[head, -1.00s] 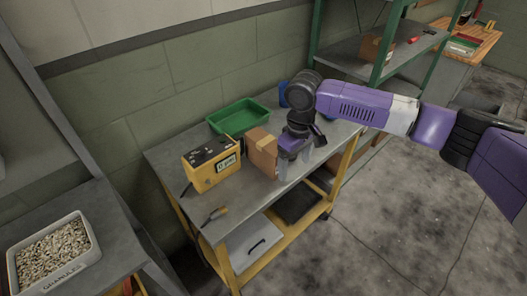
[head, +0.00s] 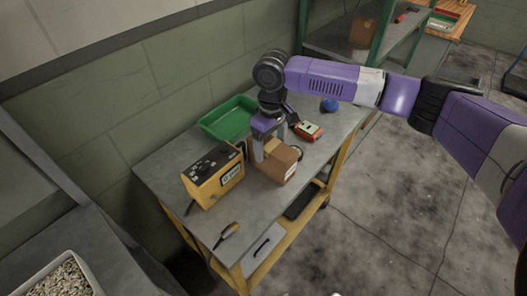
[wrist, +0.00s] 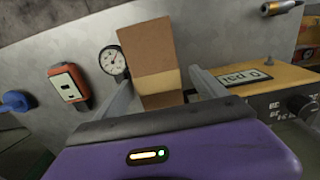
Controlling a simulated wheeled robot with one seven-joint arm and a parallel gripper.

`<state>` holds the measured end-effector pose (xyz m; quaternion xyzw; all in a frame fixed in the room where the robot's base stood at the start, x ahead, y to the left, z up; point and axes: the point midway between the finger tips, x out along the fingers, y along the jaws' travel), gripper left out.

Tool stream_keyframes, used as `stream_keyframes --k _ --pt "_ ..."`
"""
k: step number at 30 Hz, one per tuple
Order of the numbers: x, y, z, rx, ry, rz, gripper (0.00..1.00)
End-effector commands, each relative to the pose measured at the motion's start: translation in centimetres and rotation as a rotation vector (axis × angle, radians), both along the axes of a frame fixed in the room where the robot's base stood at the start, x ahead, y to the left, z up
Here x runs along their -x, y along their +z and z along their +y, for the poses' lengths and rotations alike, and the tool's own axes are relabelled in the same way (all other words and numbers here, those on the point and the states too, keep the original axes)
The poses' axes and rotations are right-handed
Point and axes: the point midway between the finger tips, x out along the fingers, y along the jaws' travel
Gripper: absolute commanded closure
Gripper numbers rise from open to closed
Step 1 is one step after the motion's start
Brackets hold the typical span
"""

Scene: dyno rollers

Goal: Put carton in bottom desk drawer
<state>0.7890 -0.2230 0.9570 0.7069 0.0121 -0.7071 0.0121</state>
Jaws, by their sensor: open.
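The brown cardboard carton (head: 276,163) stands on the grey top of a yellow-framed cart (head: 160,156). My gripper (head: 270,146) points down at the carton, with its fingers apart. In the wrist view, the carton (wrist: 148,50) is between the two fingers of my gripper (wrist: 158,82). The left finger looks close to its side and a gap shows at the right finger; contact cannot be told. I cannot clearly make out a desk drawer in either view.
A yellow meter box (head: 213,176) stands left of the carton, and a green tray (head: 229,119) behind it. A red device (head: 307,130), a blue object (head: 330,105) and a yellow-handled tool (head: 228,232) lie on the cart. Open floor (head: 385,235) is at the right.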

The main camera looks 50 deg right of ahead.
Motion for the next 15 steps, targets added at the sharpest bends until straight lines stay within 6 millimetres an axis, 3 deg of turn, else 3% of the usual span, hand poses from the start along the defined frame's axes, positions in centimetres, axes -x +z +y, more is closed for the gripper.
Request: stream_keyframes --k 15 --pt "0.6 -4.7 -0.2 0.001 -0.001 0.004 0.18"
